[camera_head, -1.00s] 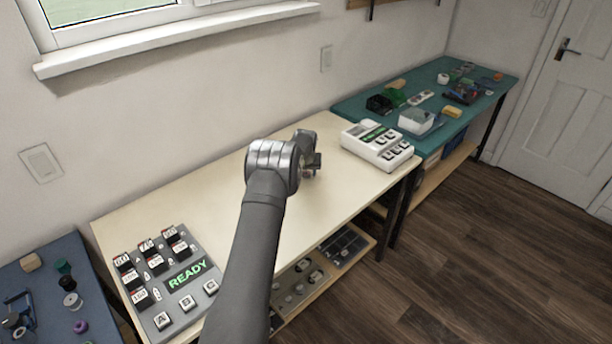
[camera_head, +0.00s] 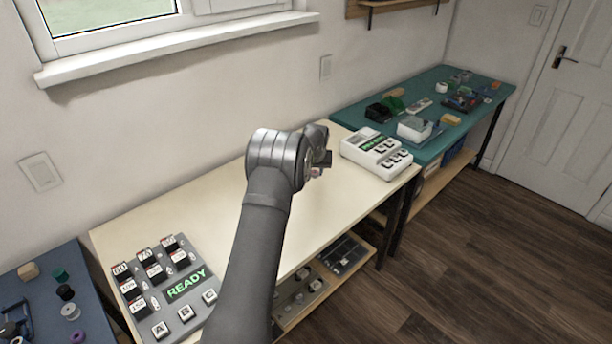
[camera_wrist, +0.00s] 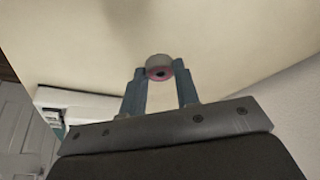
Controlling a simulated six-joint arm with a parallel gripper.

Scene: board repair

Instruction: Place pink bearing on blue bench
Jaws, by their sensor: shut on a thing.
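The pink bearing (camera_wrist: 158,72) is a small round ring with a pink face and a dark hole. In the wrist view it sits between the tips of my gripper (camera_wrist: 160,84), which is shut on it. In the head view my gripper (camera_head: 320,165) is over the cream table, with only a small pinkish bit of the bearing showing beside it. The blue bench (camera_head: 52,288) is at the lower left of the head view, partly cut off by the frame, well to the left of my gripper.
The blue bench carries a wooden block (camera_head: 29,271), a green piece (camera_head: 60,274), a black piece (camera_head: 65,292), a white spool (camera_head: 70,312) and a purple ring (camera_head: 78,337). A READY panel (camera_head: 165,317) and a white device (camera_head: 376,152) stand on the cream table (camera_head: 215,218). A cluttered teal bench (camera_head: 352,112) is beyond.

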